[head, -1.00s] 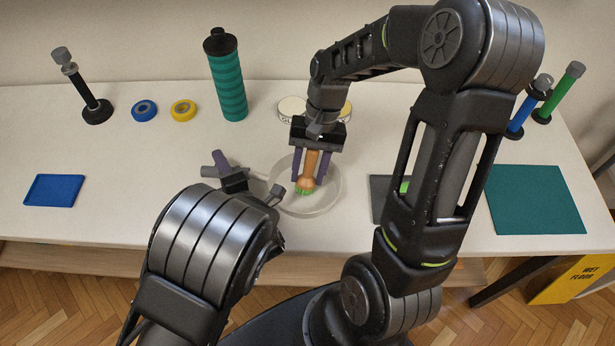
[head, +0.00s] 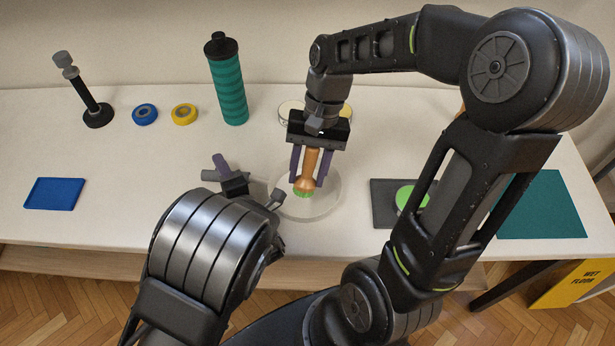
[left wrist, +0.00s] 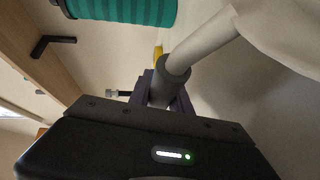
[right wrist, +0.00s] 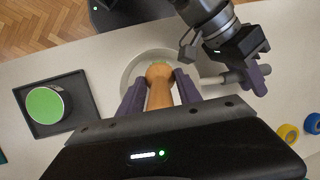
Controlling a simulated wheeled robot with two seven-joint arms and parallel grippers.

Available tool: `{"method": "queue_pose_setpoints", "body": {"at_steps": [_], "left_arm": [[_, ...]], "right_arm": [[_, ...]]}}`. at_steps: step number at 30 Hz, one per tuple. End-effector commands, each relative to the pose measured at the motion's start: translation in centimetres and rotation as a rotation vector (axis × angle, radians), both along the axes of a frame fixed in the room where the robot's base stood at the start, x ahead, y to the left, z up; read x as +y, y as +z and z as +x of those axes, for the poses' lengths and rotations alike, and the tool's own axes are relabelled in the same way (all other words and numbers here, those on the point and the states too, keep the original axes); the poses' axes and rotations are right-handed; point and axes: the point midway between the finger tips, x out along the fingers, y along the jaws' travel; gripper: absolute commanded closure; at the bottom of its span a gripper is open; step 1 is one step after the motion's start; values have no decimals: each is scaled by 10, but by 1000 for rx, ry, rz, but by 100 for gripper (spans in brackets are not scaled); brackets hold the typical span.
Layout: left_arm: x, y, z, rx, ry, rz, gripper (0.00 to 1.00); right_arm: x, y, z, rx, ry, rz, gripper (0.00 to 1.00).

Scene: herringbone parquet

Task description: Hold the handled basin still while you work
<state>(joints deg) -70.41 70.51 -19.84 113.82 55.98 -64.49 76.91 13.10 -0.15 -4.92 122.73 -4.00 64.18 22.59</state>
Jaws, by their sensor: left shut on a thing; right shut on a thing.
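The handled basin (head: 334,202) is a pale round bowl at the middle front of the table. My left gripper (head: 226,168) is shut on its grey handle, left of the bowl; the dark grip (left wrist: 172,78) of the handle shows between the jaws in the left wrist view. My right gripper (head: 309,168) is shut on an orange-brown tool (head: 310,160) with a green end, held upright over the bowl. In the right wrist view the tool (right wrist: 158,92) overlaps the basin (right wrist: 128,72). I cannot tell whether its green end touches the bottom.
A dark tray (head: 381,208) with a green-topped round thing (head: 410,199) lies right of the basin, partly behind my right arm. A teal mat (head: 545,210), blue tray (head: 52,194), teal bottle (head: 229,85), blue tape (head: 145,114) and yellow tape (head: 184,114) stand around.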

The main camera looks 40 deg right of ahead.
Motion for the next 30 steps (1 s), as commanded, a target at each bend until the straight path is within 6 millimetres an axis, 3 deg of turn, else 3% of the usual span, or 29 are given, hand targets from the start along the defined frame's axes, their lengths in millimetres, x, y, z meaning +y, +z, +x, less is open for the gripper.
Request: {"method": "queue_pose_setpoints", "body": {"at_steps": [7, 22, 23, 30], "left_arm": [[0, -1, 0, 2, 0, 2, 100], [0, -1, 0, 1, 0, 2, 100], [0, -1, 0, 1, 0, 2, 75], [0, 0, 0, 1, 0, 1, 55]], "right_arm": [[0, 17, 0, -1, 0, -1, 100], [0, 18, 0, 0, 0, 0, 100], [0, 18, 0, 0, 0, 0, 100], [0, 18, 0, 0, 0, 0, 100]]}}
